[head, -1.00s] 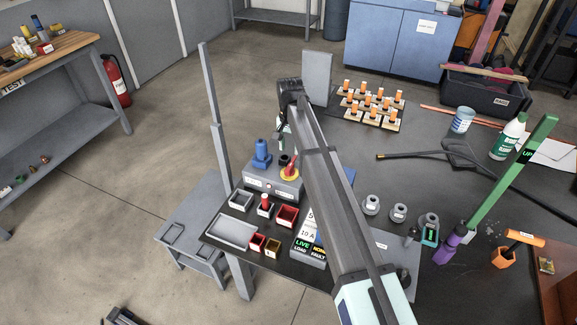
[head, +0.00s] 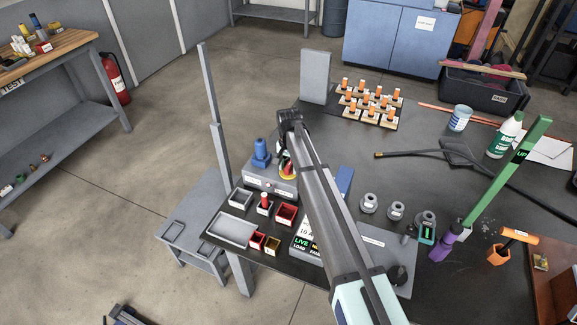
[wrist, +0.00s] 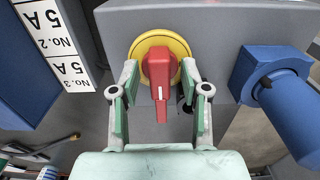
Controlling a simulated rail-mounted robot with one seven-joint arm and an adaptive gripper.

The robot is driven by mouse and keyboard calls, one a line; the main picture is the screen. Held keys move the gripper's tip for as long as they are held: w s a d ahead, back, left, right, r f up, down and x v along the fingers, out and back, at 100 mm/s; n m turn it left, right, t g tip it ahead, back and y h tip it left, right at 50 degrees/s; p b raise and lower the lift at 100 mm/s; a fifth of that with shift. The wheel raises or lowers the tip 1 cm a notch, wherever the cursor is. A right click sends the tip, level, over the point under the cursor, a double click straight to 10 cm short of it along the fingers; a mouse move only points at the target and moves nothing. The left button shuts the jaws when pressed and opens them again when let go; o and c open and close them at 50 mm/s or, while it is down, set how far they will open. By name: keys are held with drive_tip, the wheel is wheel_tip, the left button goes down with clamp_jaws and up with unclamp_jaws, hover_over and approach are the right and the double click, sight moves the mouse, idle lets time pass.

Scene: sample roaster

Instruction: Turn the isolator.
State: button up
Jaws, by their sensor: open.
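The isolator is a red handle (wrist: 159,72) on a round yellow plate (wrist: 139,50), set on a grey box. In the wrist view the handle points straight down the picture, toward my gripper (wrist: 160,85). My gripper is open, with one finger on each side of the handle. Small gaps seem to show between the fingers and the handle; I cannot tell whether either touches. In the head view the isolator (head: 288,171) is partly hidden behind my arm, on the grey box (head: 262,183).
A blue connector (wrist: 285,95) stands right of the isolator on the same box. A white label card (wrist: 58,45) is at the left. In the head view, small trays and red bins (head: 286,213) lie in front of the box. Grey round parts (head: 369,203) stand to the right.

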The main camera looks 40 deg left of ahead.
clamp_jaws()
drive_tip(key=shift+n, duration=0.4)
drive_tip(key=n+b, duration=0.1)
drive_tip(key=n, duration=0.2)
drive_tip(key=shift+n, duration=0.3)
drive_tip(key=n, duration=0.4)
drive_tip(key=shift+n+b, duration=0.3)
drive_tip(key=shift+b, duration=0.05)
drive_tip(key=n, duration=0.8)
drive_tip(key=shift+n+b, duration=0.3)
drive_tip(key=shift+b, duration=0.1)
drive_tip(key=shift+n, duration=0.3)
